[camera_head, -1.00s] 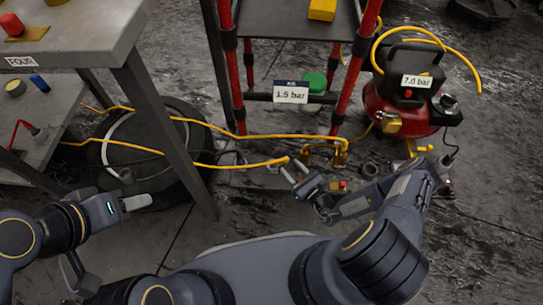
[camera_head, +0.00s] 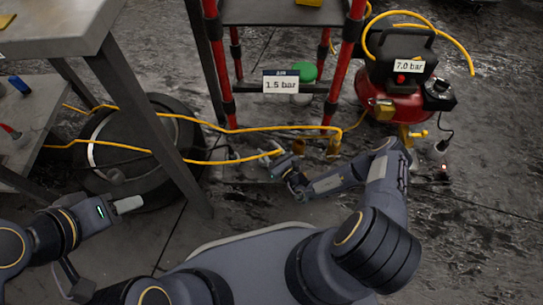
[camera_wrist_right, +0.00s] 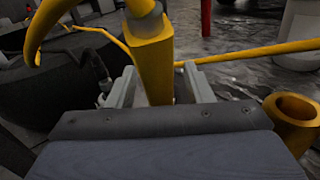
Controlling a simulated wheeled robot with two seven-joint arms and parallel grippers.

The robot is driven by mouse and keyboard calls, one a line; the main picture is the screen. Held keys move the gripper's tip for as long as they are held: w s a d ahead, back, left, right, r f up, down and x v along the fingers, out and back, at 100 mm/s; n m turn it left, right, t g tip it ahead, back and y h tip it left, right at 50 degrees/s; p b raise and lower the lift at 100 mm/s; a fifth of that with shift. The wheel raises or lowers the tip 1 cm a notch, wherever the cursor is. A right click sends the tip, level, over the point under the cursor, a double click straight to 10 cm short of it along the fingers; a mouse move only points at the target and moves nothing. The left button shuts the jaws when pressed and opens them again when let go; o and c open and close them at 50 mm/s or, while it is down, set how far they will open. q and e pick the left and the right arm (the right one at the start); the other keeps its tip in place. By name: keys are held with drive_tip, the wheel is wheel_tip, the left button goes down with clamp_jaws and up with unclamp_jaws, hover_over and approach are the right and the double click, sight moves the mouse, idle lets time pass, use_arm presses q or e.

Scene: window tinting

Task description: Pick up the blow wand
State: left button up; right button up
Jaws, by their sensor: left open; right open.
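In the right wrist view, a yellow upright body (camera_wrist_right: 151,62) with a grey collar, which I take to be the blow wand, stands between the fingers of my right gripper (camera_wrist_right: 158,88). The fingers are open on either side of it; its lower end is hidden by the gripper. In the head view my right gripper (camera_head: 272,154) is low near the floor, by the end of the yellow hose (camera_head: 215,162); the wand cannot be made out clearly there. My left gripper (camera_head: 128,204) is open and empty in front of the bench leg.
A yellow open cup (camera_wrist_right: 294,106) stands right of the right gripper. A red-posted rack (camera_head: 356,35) with a 1.5 bar sign (camera_head: 281,84) and a red compressor (camera_head: 400,100) are behind. A bench (camera_head: 75,35) and a black tyre-like ring (camera_head: 150,185) are at left.

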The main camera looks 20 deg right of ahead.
drive_tip(key=shift+c, duration=0.5)
clamp_jaws()
